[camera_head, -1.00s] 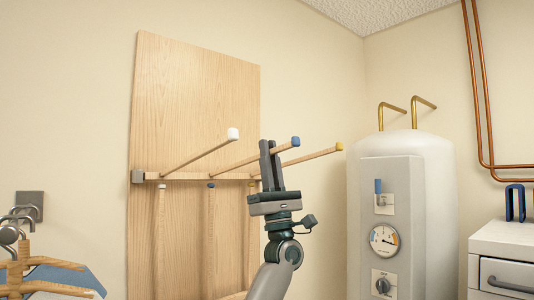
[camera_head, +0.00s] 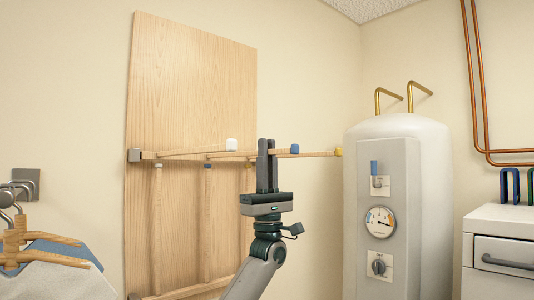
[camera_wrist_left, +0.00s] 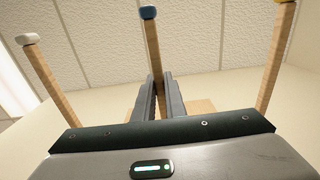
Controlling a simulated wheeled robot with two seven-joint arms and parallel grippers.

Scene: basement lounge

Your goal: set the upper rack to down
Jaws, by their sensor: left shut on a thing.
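The upper rack (camera_head: 192,154) is a set of three light wooden bars on a tall wooden wall panel (camera_head: 190,80). The bars stick out roughly level from the panel, with white, blue and yellow end caps. My left gripper (camera_head: 266,146) comes up from below and is shut on the middle bar, a little behind its blue cap (camera_head: 294,149). In the left wrist view the blue cap (camera_wrist_left: 147,12) stands past the fingertips, between the white-capped (camera_wrist_left: 27,39) and yellow-capped bars. The right gripper is not in view.
Below, more capped bars (camera_head: 207,220) stand upright against the panel above a lower rail (camera_head: 190,291). A white water tank (camera_head: 400,220) with a gauge stands at right, near the yellow cap. Hangers (camera_head: 40,247) with clothing are at lower left. A white cabinet (camera_head: 503,245) stands far right.

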